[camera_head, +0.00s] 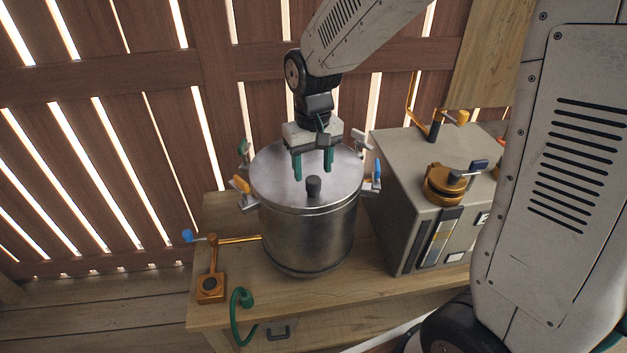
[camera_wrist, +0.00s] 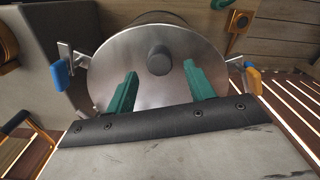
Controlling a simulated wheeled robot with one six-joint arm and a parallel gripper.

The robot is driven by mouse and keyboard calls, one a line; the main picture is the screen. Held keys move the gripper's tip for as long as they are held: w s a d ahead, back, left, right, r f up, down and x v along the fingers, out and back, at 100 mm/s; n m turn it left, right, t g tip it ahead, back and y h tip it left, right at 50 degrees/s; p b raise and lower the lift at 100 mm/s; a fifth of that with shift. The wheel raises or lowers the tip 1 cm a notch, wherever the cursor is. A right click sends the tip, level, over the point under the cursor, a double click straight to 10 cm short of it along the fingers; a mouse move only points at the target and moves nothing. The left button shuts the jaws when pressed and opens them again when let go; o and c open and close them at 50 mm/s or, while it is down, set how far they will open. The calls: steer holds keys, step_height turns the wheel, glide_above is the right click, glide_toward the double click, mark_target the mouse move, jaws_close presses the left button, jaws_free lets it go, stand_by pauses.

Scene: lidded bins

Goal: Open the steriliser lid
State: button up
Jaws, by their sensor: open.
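The steriliser (camera_head: 308,236) is a steel drum standing on a wooden table. Its round metal lid (camera_head: 275,178) lies flat on top, with a dark knob (camera_head: 313,186) at the middle. Clamps with blue and orange handles sit around the rim. My gripper (camera_head: 312,172) is above the lid, behind the knob, with its two green fingers apart and pointing down. In the wrist view, the knob (camera_wrist: 159,60) shows beyond and between the open fingertips (camera_wrist: 161,74), with nothing held. I cannot tell whether the fingertips touch the lid.
A grey box (camera_head: 402,170) with a brass fitting (camera_head: 446,184) stands close on the right. A brass stand (camera_head: 211,285) with a blue-tipped rod and a green hose (camera_head: 237,315) are at the front left of the table (camera_head: 290,287). A slatted wooden wall (camera_head: 200,110) is behind.

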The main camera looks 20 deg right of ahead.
mark_target(313, 179)
steer(key=shift+f, duration=2.3)
